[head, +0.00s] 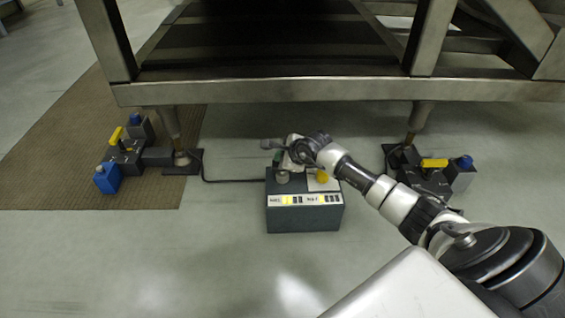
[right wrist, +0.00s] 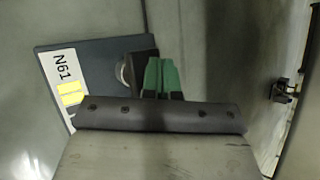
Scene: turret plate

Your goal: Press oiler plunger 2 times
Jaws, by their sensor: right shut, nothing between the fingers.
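A dark box (head: 300,217) with white and yellow labels stands on the floor in the middle of the head view. A short silver cylinder (head: 283,177) and a yellow part (head: 322,177) stand on its top; I cannot tell for sure which is the oiler plunger. My right gripper (head: 277,158) is over the left part of the box top, by the cylinder. In the right wrist view its green fingertips (right wrist: 161,76) are together and empty, beside a round metal part (right wrist: 124,71) partly hidden by a dark finger part. Contact cannot be told. My left gripper is out of view.
A heavy metal frame (head: 330,92) spans the back, above the box. Its feet stand beside valve-like assemblies with yellow handles, left (head: 117,136) and right (head: 434,163). A cable (head: 235,181) runs from the left foot to the box. The floor in front is clear.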

